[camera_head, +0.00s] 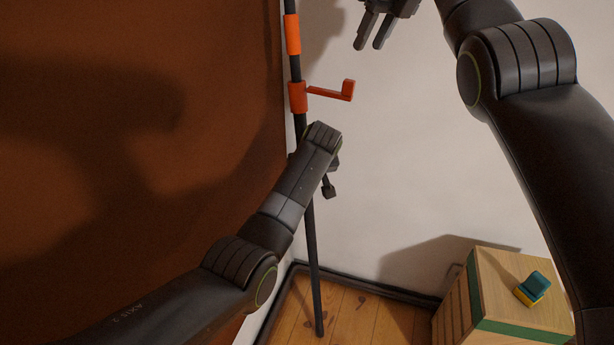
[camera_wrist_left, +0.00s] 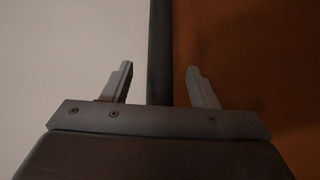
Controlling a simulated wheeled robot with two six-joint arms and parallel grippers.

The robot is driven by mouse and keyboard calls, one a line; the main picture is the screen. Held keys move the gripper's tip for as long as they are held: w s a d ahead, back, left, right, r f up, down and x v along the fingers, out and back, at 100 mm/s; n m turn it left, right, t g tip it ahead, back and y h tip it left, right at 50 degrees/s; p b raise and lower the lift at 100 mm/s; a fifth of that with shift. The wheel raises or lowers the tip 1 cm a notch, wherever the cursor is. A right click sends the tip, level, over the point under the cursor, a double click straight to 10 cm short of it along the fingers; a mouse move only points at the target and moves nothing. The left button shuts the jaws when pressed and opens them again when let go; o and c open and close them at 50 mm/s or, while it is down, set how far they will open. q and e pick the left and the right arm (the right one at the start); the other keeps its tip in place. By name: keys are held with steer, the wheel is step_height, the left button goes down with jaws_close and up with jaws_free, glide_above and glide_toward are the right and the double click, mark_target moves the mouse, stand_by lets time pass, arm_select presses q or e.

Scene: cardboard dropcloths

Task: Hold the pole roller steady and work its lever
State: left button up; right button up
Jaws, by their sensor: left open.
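The pole roller (camera_head: 311,240) is a long dark pole, close to upright, with its foot low by the floorboards and its top out of view. It carries two orange collars; an orange lever (camera_head: 330,93) with a raised end sticks out to the right from the lower collar. My left gripper (camera_wrist_left: 163,82) is open, with the pole showing between its two spread fingers in the left wrist view; I cannot tell whether they touch it. In the head view my left wrist hides part of the pole below the lever. My right gripper (camera_head: 368,46) is open and empty, above and right of the lever.
A wooden box (camera_head: 515,292) with a green band stands at the lower right, with a small teal and yellow object (camera_head: 533,288) on top. A brown-orange surface (camera_head: 130,130) fills the left. The white wall (camera_head: 390,170) right of the pole is bare.

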arm_select(q)
steer(key=shift+x, duration=0.8)
steer(key=shift+c, duration=0.2)
jaws_close()
